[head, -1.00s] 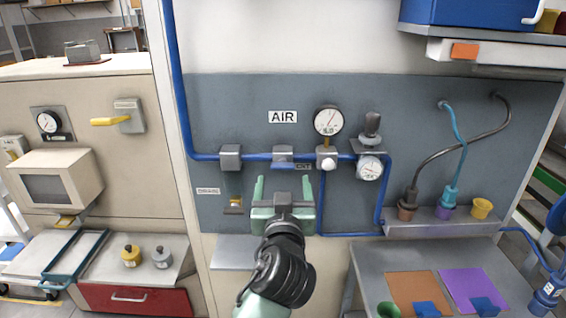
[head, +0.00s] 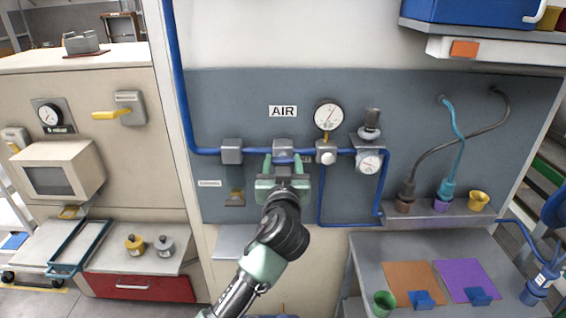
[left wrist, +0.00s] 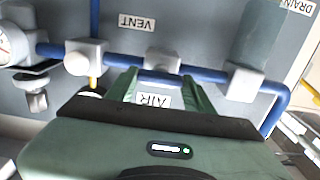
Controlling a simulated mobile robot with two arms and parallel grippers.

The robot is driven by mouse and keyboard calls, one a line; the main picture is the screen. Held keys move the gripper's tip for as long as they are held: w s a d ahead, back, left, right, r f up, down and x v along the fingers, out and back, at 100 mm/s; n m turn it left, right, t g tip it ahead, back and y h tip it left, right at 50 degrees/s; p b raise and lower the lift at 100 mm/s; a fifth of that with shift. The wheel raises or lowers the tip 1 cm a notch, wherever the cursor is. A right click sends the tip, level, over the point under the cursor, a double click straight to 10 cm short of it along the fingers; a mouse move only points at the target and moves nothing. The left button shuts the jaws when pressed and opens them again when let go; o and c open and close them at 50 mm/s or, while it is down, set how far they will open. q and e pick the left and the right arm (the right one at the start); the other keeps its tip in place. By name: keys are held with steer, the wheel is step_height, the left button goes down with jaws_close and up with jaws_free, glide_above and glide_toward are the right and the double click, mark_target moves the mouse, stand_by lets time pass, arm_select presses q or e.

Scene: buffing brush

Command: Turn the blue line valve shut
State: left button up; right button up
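The blue line valve is a grey block (head: 283,147) on the blue pipe under the AIR label, with a blue handle (head: 283,159) lying level along the pipe. In the left wrist view the valve block (left wrist: 162,61) and its handle (left wrist: 160,77) show upside down. My left gripper (head: 283,162) is at the handle, with its two green fingers apart, one near each end of it. The fingers (left wrist: 160,84) also show in the left wrist view. I cannot tell whether they touch the handle. My right gripper is out of view.
A pressure gauge (head: 328,115) and a regulator (head: 369,160) sit close right of the valve. A shelf with hose ends (head: 430,214) stands farther right.

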arm_select(q)
steer(key=c, duration=0.6)
